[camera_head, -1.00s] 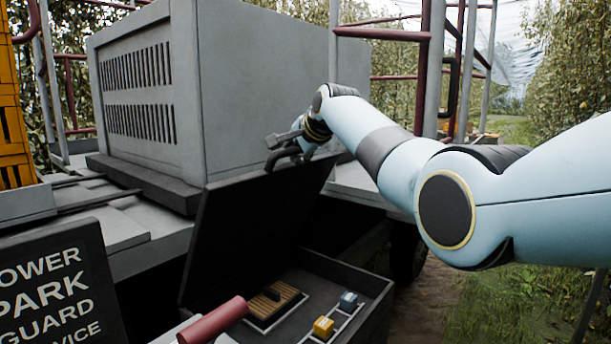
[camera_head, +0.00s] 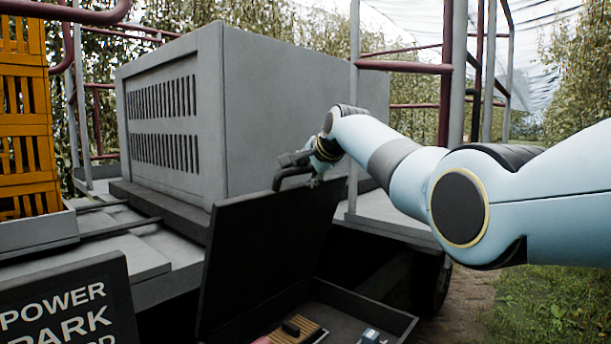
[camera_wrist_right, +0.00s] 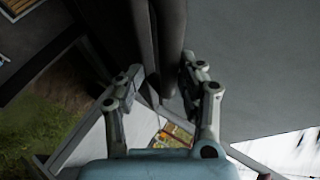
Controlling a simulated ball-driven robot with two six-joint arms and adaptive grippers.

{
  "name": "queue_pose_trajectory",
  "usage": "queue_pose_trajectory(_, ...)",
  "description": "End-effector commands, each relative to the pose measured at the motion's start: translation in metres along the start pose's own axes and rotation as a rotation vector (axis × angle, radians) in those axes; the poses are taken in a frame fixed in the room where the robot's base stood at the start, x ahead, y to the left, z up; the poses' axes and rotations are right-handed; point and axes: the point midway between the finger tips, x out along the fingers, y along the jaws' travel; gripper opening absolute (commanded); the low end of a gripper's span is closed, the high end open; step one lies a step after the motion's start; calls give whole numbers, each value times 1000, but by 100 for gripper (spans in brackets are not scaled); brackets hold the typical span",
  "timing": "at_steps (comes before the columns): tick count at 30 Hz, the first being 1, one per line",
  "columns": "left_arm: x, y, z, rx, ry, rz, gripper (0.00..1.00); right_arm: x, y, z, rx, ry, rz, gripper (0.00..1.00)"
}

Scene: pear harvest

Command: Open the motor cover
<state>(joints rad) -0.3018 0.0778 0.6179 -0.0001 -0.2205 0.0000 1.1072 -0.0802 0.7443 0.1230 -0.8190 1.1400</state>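The dark lid (camera_head: 265,245), which I take for the motor cover, stands raised at a steep tilt over an open dark box (camera_head: 385,318). A dark bent handle (camera_head: 289,176) is at its upper edge. My right gripper (camera_head: 303,158) is at this edge, close to the handle. In the right wrist view the spread fingers of my right gripper (camera_wrist_right: 162,82) lie on either side of a dark bar (camera_wrist_right: 165,40); I see no clear grip on it. My left gripper is not in view.
A large grey vented housing (camera_head: 265,100) stands behind the lid. A dark lettered sign (camera_head: 65,305) is at lower left, yellow crates (camera_head: 25,130) at far left. Dark red rails (camera_head: 405,66) rise behind my arm. Grass (camera_head: 550,300) is free at lower right.

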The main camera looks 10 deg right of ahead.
Motion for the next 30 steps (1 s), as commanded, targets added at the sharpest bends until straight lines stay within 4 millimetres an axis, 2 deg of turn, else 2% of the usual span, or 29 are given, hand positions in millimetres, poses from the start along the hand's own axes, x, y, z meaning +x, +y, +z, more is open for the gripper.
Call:
queue_pose_trajectory(22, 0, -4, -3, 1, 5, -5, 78, 1, 9, 5, 1, -10, 17, 42)
queue_pose_trajectory(26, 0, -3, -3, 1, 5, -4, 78, -8, 9, 5, 1, -10, 14, 42)
queue_pose_trajectory(30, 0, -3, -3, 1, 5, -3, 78, -28, 7, 4, 1, -7, 9, 42)
